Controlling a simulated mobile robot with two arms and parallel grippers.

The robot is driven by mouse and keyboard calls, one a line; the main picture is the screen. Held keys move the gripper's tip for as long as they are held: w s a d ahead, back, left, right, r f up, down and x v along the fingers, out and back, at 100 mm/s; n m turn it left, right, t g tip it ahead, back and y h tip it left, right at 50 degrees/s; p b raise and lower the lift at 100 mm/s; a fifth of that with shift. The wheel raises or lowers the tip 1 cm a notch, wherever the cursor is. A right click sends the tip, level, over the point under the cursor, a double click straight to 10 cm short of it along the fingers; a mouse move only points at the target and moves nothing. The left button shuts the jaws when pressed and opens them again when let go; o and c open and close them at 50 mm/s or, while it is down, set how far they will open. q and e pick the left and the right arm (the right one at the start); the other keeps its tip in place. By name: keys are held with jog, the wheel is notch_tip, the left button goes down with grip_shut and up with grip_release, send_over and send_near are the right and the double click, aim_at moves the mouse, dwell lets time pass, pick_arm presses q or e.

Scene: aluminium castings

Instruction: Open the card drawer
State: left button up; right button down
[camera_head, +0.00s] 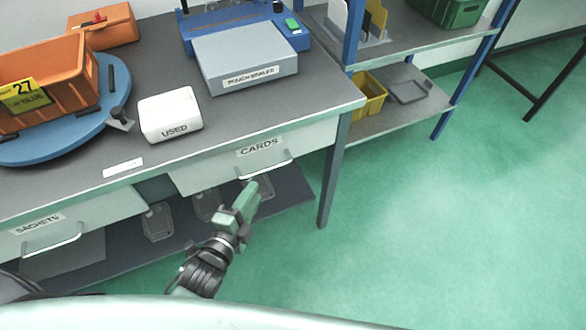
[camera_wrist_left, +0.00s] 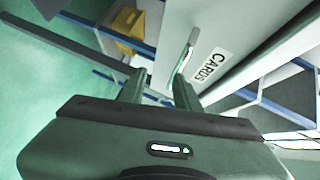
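The card drawer (camera_head: 222,168) is a pale grey front under the bench top with a CARDS label and a thin metal bar handle (camera_head: 268,172). It looks closed. My left gripper (camera_head: 252,188) is just in front of and below the handle in the head view. In the left wrist view, its two fingers (camera_wrist_left: 159,84) stand apart with nothing between them. The handle (camera_wrist_left: 187,50) lies beyond the fingertips there, nearer the right finger, and the CARDS label (camera_wrist_left: 208,67) is to its right. I see no clear contact with the handle. My right gripper is not in view.
The SACHETS drawer (camera_head: 85,218) is to the left under the same bench. A bench leg (camera_head: 328,180) stands right of the card drawer. A lower shelf (camera_head: 290,187) runs below. The green floor (camera_head: 430,230) to the right is clear.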

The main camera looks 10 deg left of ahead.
aim_at(267, 168)
pick_arm(q)
jog(key=shift+m, duration=0.4)
jog(key=w, duration=0.2)
jog(key=w+d+r, duration=0.1)
jog(key=w, duration=0.2)
jog(key=w+d, duration=0.1)
jog(key=w, duration=0.2)
jog(key=shift+d+r, duration=0.15)
jog(key=shift+r, duration=0.05)
grip_shut()
dwell(0.9)
